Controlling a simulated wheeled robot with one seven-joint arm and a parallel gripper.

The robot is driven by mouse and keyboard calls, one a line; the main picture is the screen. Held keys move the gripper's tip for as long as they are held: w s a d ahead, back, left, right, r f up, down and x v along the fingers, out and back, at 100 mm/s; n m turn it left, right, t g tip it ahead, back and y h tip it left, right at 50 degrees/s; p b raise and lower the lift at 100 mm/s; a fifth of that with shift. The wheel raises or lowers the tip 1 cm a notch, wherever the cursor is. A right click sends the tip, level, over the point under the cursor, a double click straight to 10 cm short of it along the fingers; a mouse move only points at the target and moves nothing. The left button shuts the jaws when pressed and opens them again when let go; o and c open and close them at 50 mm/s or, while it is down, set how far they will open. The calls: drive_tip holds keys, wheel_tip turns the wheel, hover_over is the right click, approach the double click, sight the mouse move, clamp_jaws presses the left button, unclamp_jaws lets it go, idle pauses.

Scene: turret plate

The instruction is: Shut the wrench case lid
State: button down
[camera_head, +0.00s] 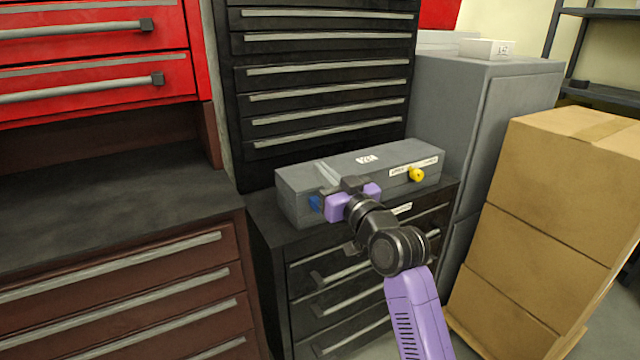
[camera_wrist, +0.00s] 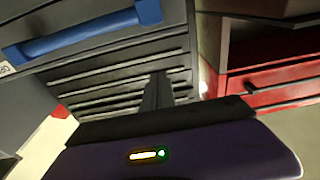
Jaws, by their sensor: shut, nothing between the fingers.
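The wrench case (camera_head: 385,158) is a long grey box on top of a low black drawer cabinet (camera_head: 268,245). Its top looks flat, with a small white label and a pale strip near the left end; I see no clear gap under a lid. A yellow knob (camera_head: 416,174) and a white label are on its front. A blue handle (camera_head: 315,203) shows at its left front, partly behind my gripper; it also shows in the wrist view (camera_wrist: 85,30). My gripper (camera_head: 332,188) is shut and empty, in front of the case's left part. Whether it touches the case is unclear.
A tall black drawer cabinet (camera_head: 325,70) stands behind the case. A grey cabinet (camera_head: 455,110) and stacked cardboard boxes (camera_head: 550,220) are at the right. A brown bench (camera_head: 100,215) with red drawers (camera_head: 100,75) above is at the left.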

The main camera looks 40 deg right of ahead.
wheel_tip(320, 180, down, 8)
drive_tip(key=s+t+b, duration=0.2)
drive_tip(key=t+b, duration=0.1)
drive_tip(key=b, duration=1.3)
drive_tip(key=shift+s+a+f+h, duration=0.15)
drive_tip(key=shift+s+a+h, duration=0.1)
drive_tip(key=shift+a+h, duration=0.15)
